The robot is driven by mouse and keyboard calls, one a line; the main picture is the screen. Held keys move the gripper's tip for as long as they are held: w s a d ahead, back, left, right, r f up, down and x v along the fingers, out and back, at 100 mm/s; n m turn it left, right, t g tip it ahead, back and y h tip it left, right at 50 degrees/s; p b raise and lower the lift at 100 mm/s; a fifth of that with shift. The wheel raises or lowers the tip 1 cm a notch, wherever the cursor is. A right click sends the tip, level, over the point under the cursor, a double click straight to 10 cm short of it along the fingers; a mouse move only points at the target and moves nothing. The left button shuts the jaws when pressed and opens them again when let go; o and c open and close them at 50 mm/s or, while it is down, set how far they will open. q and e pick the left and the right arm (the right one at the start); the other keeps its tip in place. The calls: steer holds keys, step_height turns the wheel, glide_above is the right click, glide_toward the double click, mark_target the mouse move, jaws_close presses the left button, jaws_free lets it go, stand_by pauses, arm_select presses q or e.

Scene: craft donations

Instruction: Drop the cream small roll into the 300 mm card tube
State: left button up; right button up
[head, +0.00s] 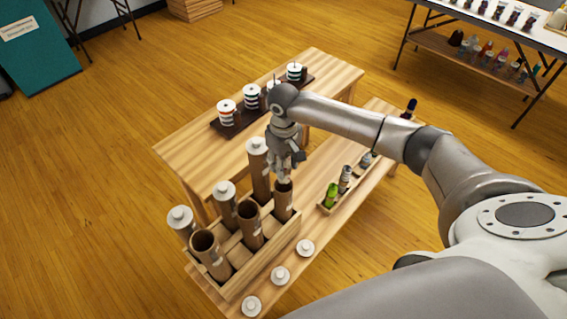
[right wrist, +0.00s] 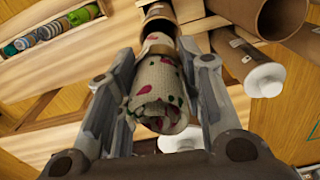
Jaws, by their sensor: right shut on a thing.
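A cream small roll (right wrist: 157,85) with pink and green marks is held between the two fingers of my right gripper (right wrist: 155,100). In the head view my right gripper (head: 287,172) points down just above an open brown card tube (head: 283,205) at the right end of the rack's front row. In the right wrist view a brown tube (right wrist: 158,15) lies just beyond the roll. I cannot tell whether the roll's far end is inside its mouth. Two more open tubes stand beside it, a middle one (head: 249,232) and a wider one (head: 212,258). The 300 mm marking is not readable. My left gripper is not in view.
The wooden rack (head: 262,262) also holds capped tubes (head: 258,165) behind. Loose white caps (head: 306,247) lie on the bench in front. A tray of small rolls (head: 325,210) sits to the right. Striped spools on a dark board (head: 218,124) stand at the back.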

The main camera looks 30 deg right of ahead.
steer(key=shift+f+b, duration=0.6)
steer(key=shift+f, duration=1.9)
steer(key=o, duration=1.1)
steer(key=shift+r, duration=0.1)
step_height(320, 180, up, 12)
steer(key=shift+f, duration=0.1)
